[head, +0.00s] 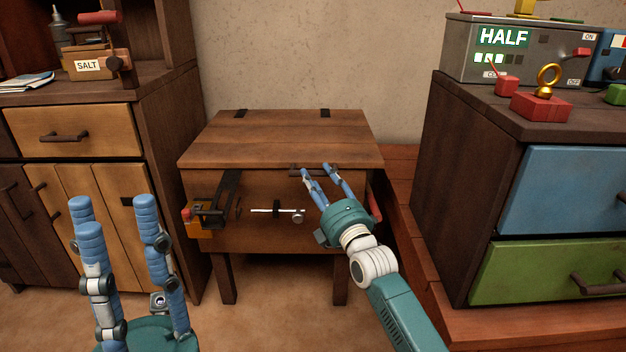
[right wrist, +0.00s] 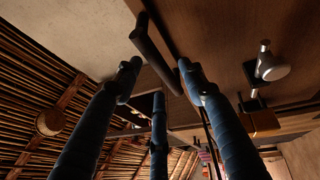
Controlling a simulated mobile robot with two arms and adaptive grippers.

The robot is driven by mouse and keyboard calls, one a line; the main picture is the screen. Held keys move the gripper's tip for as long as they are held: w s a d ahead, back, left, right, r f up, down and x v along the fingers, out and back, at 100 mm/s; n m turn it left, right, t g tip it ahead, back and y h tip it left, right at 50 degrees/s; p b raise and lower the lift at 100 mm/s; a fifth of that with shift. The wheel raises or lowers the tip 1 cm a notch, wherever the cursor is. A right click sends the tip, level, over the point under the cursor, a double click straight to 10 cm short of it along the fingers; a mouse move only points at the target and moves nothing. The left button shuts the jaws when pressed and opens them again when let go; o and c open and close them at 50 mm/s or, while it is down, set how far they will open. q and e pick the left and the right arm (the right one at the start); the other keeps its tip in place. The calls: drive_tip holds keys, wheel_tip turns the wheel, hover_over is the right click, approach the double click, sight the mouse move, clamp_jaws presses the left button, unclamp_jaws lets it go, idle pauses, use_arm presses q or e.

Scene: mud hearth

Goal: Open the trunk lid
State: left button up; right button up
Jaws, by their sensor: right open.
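The trunk is a brown wooden box on legs (head: 255,240) against the wall. Its lid (head: 275,140) lies flat and closed, with two dark hinges at the back edge. A dark bar handle (head: 315,170) is at the lid's front edge and shows in the right wrist view (right wrist: 155,52). My right gripper (head: 316,170) is open at this handle; in the right wrist view its fingertips are spread around the bar's near end, and contact is unclear. My left gripper (head: 112,202) is open and empty, low in front of the left cabinet.
The trunk's front carries a metal bolt (head: 278,212), a dark hasp (head: 228,190) and an orange block (head: 197,226). A wooden cabinet (head: 170,130) stands left; a drawer unit (head: 465,180) with a grey box (head: 510,50) stands right. The lid top is clear.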

sight(315, 174)
drive_tip(key=shift+b+x, duration=0.55)
drive_tip(key=shift+x, duration=1.2)
clamp_jaws()
